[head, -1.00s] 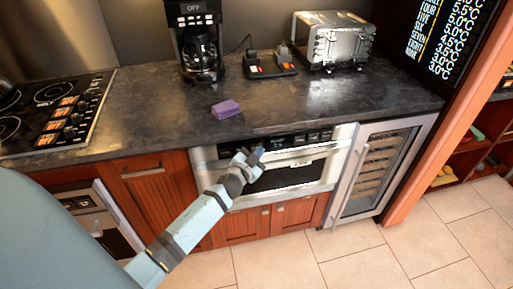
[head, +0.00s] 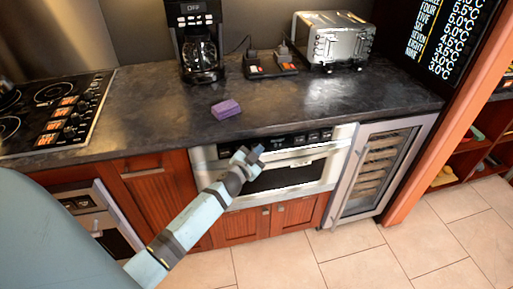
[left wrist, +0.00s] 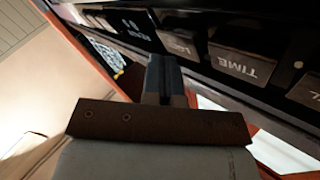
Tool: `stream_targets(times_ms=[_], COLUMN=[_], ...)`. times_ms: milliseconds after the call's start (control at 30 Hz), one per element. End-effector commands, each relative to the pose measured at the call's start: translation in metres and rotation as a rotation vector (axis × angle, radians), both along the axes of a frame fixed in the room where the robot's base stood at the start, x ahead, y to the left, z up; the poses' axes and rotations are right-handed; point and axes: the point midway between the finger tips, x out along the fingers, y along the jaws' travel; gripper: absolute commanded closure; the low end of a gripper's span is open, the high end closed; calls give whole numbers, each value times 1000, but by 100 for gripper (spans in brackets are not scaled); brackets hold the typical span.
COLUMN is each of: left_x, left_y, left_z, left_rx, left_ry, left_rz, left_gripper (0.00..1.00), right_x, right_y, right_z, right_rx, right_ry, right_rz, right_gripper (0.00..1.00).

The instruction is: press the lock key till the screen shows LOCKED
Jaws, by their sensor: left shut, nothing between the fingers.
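The microwave drawer (head: 318,166) is built in under the counter, with a dark control panel (head: 318,135) along its top. My left gripper (head: 257,151) is in front of the left part of this panel, shut and empty. The screen's wording is not readable. My right gripper is not in view.
The dark counter (head: 340,105) above carries a purple block (head: 226,109), a coffee maker (head: 200,45) and a toaster (head: 335,40). A wine cooler (head: 378,170) stands right of the drawer. The tiled floor (head: 300,255) in front is clear.

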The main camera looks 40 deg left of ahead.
Motion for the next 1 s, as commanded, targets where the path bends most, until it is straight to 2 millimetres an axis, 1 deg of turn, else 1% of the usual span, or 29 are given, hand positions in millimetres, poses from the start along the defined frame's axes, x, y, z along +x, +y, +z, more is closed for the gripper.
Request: stream_targets(times_ms=[467,1000], left_x=[3,4], left_y=[3,6], left_z=[-1,-2], left_rx=[1,1], left_ry=[0,1], left_rz=[0,0], left_gripper=[100,100], right_x=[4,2], right_y=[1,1], right_z=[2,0], right_rx=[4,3], right_ry=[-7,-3], right_rz=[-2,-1], right_gripper=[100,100])
